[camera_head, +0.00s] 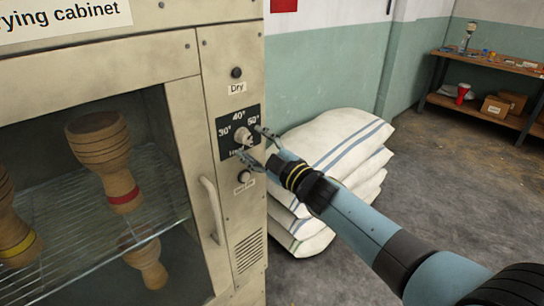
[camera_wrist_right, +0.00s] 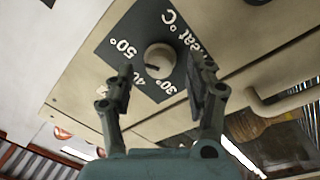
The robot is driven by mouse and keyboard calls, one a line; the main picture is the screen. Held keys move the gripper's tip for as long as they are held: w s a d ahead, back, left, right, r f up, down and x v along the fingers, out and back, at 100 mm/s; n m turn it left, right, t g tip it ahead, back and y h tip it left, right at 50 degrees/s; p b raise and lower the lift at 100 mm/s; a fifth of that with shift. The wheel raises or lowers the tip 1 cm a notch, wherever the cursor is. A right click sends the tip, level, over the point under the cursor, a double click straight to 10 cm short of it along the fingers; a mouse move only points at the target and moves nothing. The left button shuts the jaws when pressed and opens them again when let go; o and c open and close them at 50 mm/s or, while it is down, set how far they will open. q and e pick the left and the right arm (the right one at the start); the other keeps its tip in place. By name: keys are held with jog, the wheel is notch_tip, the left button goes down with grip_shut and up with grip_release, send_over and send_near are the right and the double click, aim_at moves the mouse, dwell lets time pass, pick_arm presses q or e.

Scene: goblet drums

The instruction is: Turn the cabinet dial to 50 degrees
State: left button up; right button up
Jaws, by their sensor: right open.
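The cabinet dial (camera_head: 242,135) is a pale round knob on a dark plate marked 30°, 40° and 50°, on the front panel of the drying cabinet (camera_head: 218,50). In the right wrist view the knob (camera_wrist_right: 160,57) shows a dark mark that seems to face the 40° label, which a finger partly covers. My right gripper (camera_head: 251,144) is open at the dial, its fingers apart on either side of the knob. In the wrist view the right gripper (camera_wrist_right: 166,72) shows the knob between its fingertips; contact cannot be told. My left gripper is out of view.
A black button (camera_head: 236,72) sits above the dial and another button (camera_head: 244,176) below. The door handle (camera_head: 212,210) stands out to the left. Goblet drums (camera_head: 108,155) are behind the glass. Stacked sacks (camera_head: 325,150) lie right of the cabinet; a shelf (camera_head: 490,62) stands far right.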

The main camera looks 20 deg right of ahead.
jog(key=v, duration=0.9)
jog(key=shift+s, duration=0.2)
jog(key=s+d+f+m+g+h+b, duration=0.2)
jog(key=s+f+b, duration=0.3)
jog(key=f, duration=0.8)
jog(key=s+d+f+m+g+h+b, duration=0.1)
jog(key=s+f+m+g+b, duration=0.15)
jog(key=s+f, duration=0.75)
jog(key=s+d+f+m+g+h+b, duration=0.2)
jog(key=s+f+b, duration=0.15)
jog(key=f, duration=1.25)
jog(key=s+d+f+m+g+b, duration=0.1)
jog(key=s+f+m+g, duration=0.1)
jog(key=s+f, duration=0.4)
jog(key=s+d+f+m+g+h+b, duration=0.1)
jog(key=s+f+g, duration=0.4)
jog(key=s, duration=1.1)
jog(key=s+d+f+m+g+b, duration=0.1)
jog(key=s+f+m+g+b, duration=0.1)
jog(key=s+f, duration=0.6)
jog(key=s+m+g, duration=0.1)
jog(key=s, duration=0.2)
jog(key=shift+s+f+m+h, duration=0.25)
jog(key=shift+f+m+h, duration=0.05)
jog(key=shift+f+m, duration=0.1)
